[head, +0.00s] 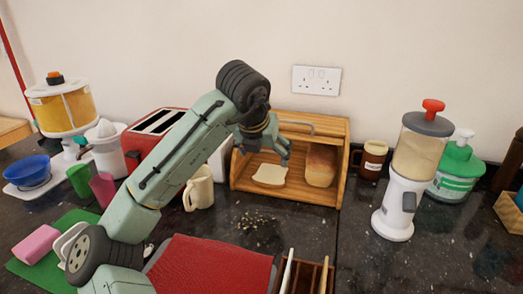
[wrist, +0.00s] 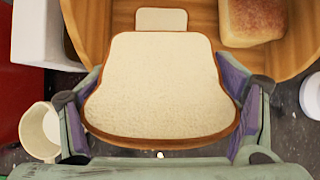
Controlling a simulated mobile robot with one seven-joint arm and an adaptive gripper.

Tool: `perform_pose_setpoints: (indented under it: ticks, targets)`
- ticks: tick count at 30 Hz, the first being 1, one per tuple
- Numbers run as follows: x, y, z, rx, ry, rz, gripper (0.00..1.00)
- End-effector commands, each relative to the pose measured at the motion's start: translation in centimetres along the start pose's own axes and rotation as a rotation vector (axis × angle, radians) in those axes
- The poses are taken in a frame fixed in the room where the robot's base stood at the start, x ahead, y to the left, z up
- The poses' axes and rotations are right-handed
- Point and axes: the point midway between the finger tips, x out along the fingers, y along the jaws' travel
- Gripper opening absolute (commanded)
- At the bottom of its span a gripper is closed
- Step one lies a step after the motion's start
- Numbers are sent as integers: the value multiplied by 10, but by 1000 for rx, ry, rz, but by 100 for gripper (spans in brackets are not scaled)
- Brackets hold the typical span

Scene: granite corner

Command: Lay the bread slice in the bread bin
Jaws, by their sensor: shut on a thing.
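The bread slice (head: 270,174) is pale with a brown crust. In the wrist view the slice (wrist: 160,85) fills the middle, with the purple-padded fingers of my gripper (wrist: 161,92) shut on its two sides. In the head view my gripper (head: 265,157) points down at the open front of the wooden bread bin (head: 285,194), with the slice at its fingertips, over the left part of the bin floor. Whether the slice touches the floor cannot be told. The bin (wrist: 207,20) also shows behind the slice in the wrist view.
A loaf (head: 320,166) stands in the bin's right part; it also shows in the wrist view (wrist: 254,22). A smaller pale, brown-edged piece (wrist: 161,19) shows beyond the slice. A cream mug (head: 200,188) and red toaster (head: 155,123) are left; a brown jar (head: 373,160) is right.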

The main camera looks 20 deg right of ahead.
Motion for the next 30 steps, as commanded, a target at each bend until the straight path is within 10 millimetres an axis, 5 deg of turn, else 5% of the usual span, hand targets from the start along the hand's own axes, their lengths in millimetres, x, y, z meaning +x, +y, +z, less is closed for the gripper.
perform_pose_setpoints:
  ticks: [30]
  targets:
    - [80,0,19,-1,0,0,60]
